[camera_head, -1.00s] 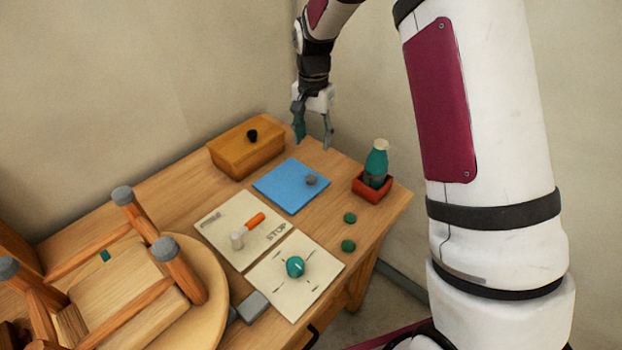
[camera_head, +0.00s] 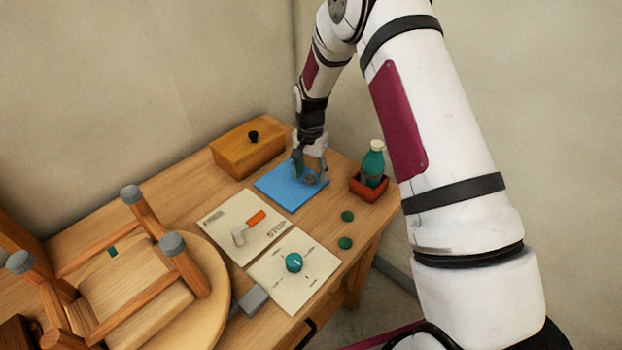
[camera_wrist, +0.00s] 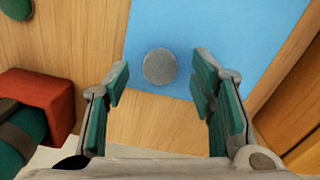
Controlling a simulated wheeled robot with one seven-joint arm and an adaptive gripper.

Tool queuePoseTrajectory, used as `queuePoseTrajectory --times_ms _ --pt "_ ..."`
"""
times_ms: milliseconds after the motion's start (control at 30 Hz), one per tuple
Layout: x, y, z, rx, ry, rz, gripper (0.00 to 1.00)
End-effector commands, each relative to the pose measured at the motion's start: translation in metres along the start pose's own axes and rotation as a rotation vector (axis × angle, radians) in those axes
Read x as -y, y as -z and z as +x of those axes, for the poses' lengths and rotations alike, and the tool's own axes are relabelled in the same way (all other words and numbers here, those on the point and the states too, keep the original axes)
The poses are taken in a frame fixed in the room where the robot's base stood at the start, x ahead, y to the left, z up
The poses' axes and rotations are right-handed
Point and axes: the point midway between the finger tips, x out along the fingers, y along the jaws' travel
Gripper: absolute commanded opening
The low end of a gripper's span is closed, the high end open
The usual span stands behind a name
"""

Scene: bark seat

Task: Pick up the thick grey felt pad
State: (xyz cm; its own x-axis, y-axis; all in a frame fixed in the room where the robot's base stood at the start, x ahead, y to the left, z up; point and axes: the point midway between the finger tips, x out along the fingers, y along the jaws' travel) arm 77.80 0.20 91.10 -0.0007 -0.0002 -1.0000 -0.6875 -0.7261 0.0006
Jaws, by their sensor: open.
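The thick grey felt pad (camera_wrist: 160,67) is a small round disc lying on the blue mat (camera_wrist: 215,30), near the mat's edge. In the head view the pad (camera_head: 310,180) shows partly, close behind and beside my fingers. My gripper (camera_wrist: 162,90) is open and empty, pointing down over the mat. In the wrist view the pad lies between the two green finger lines, a little beyond the fingertips. In the head view my gripper (camera_head: 309,174) is low over the blue mat (camera_head: 283,190). I cannot tell the exact height above the pad.
A red tray (camera_head: 370,187) with a green bottle (camera_head: 373,162) stands right of the mat. A wooden box (camera_head: 248,150) with a black knob stands behind left. Two green discs (camera_head: 346,216) lie in front. An upturned stool (camera_head: 140,265) is at left.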

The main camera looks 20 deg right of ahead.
Motion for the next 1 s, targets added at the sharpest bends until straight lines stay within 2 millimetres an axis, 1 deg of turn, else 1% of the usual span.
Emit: queuePoseTrajectory --times_ms 100,333,400,467,500,533,867,1000 --pt "-0.0001 0.0000 0.0072 -0.001 0.001 0.000 0.51" --pt "0.0001 0.0003 0.0081 -0.001 0.001 0.000 0.51" --pt "0.0001 0.0003 0.0081 -0.001 0.001 0.000 0.37" --pt "0.0000 0.0003 0.0080 -0.001 0.001 0.000 0.27" --pt "0.0000 0.0003 0.0080 -0.001 0.001 0.000 0.20" --pt "0.0000 0.0003 0.0080 -0.001 0.001 0.000 0.18" --pt "0.0000 0.0003 0.0077 -0.001 0.001 0.000 0.18" --pt "0.0004 0.0006 0.0046 -0.001 0.001 0.000 0.18"
